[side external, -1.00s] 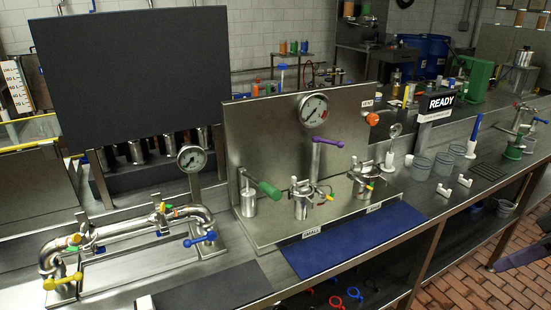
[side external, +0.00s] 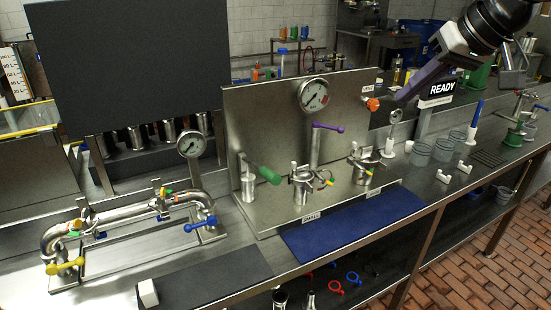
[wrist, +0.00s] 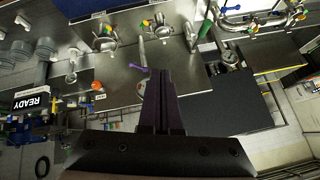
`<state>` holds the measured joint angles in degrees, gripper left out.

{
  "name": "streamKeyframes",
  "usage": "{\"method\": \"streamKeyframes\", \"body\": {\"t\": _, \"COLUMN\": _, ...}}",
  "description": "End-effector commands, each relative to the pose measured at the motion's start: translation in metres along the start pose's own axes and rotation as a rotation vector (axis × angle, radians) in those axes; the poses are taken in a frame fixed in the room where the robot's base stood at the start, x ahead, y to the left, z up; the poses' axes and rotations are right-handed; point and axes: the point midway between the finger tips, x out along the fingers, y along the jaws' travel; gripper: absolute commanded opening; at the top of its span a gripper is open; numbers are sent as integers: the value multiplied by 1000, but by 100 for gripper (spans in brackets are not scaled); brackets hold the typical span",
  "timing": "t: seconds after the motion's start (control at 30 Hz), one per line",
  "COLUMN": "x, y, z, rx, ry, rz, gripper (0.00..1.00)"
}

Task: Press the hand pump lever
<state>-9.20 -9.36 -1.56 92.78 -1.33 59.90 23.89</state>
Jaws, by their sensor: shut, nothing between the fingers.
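The hand pump, a metal cylinder (side external: 247,188) with a green-gripped lever (side external: 264,173), stands at the left of the metal backboard. The lever slopes down toward the right. It also shows near the top of the wrist view, where the image is upside down, as a green grip (wrist: 207,27). I take this to be the hand pump lever. My gripper (side external: 402,96), with purple fingers, is shut and empty, high at the upper right by the READY sign and well away from the lever. In the wrist view its fingers (wrist: 161,72) are together and touch nothing.
A purple-handled valve (side external: 328,127) and a gauge (side external: 313,95) rise at the panel's middle. Two small lidded metal pots (side external: 302,187) stand right of the pump. A blue mat (side external: 350,228) lies in front. The READY sign (side external: 441,89) stands at right.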

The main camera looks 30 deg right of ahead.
Motion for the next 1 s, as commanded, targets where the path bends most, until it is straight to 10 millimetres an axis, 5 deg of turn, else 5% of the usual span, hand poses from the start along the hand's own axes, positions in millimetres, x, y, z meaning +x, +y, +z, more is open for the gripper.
{"method": "streamKeyframes", "body": {"t": 0.23, "x": 55, "y": -65, "z": -48, "rx": -12, "ry": -31, "rz": -38, "gripper": 0}}
{"method": "streamKeyframes", "body": {"t": 0.5, "x": 122, "y": -120, "z": -54, "rx": -68, "ry": -90, "rz": -56, "gripper": 0}}
{"method": "streamKeyframes", "body": {"t": 0.7, "x": 152, "y": -133, "z": -38, "rx": -97, "ry": -142, "rz": -47, "gripper": 0}}
{"method": "streamKeyframes", "body": {"t": 1.0, "x": 154, "y": -136, "z": -35, "rx": -103, "ry": -147, "rz": -48, "gripper": 0}}
